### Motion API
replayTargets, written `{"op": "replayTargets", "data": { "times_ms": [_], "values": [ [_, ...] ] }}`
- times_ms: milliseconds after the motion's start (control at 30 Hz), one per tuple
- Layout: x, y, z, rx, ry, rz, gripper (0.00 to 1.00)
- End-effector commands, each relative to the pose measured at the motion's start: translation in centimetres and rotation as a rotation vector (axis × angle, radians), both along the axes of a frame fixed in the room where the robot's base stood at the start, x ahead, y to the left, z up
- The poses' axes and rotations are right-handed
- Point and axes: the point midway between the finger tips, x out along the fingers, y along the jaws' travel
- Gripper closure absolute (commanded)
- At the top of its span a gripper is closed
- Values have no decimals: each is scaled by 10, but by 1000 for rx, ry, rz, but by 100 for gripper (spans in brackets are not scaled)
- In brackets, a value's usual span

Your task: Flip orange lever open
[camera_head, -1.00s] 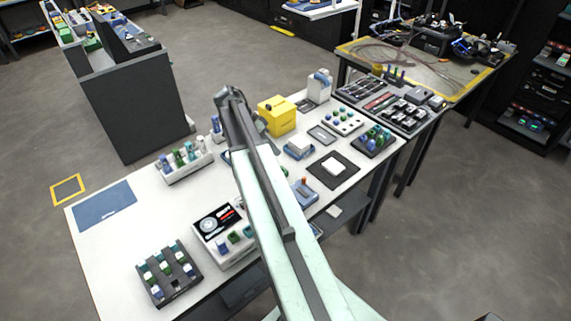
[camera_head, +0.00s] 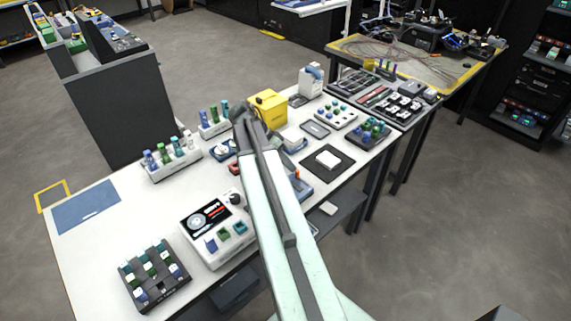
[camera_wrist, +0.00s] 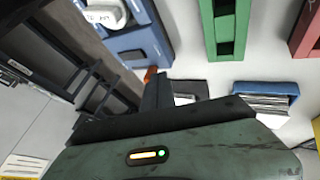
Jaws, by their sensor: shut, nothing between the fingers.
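The orange lever (camera_head: 297,173) stands on a small blue device (camera_head: 303,186) on the white table, just right of my forearm in the head view. In the wrist view only a small orange piece of the lever (camera_wrist: 150,74) shows, beside the blue device (camera_wrist: 134,45). My gripper (camera_wrist: 156,92) is shut and empty. Its dark finger end appears close to the orange piece, but I cannot tell whether they touch. In the head view my arm hides the fingertips.
A yellow box (camera_head: 268,109) stands behind my arm. A white unit with a screen (camera_head: 215,225) and a dark rack (camera_head: 153,273) are on the left. A dark pad (camera_head: 327,163) lies right of the lever. In the wrist view, green (camera_wrist: 224,30) and blue (camera_wrist: 266,90) holders lie nearby.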

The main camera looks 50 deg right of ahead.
Motion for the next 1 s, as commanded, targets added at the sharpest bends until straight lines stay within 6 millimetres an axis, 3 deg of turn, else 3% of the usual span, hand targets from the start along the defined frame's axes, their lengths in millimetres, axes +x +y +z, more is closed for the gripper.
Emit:
{"op": "replayTargets", "data": {
  "times_ms": [167, 500, 833, 1000],
  "values": [
    [-3, 1, 0, 0, 0, 0, 100],
    [-51, 5, 0, 0, -1, 0, 100],
    [-49, 4, 0, 0, 0, 1, 100],
    [-33, 2, 0, 0, 0, 2, 100]
  ]
}}
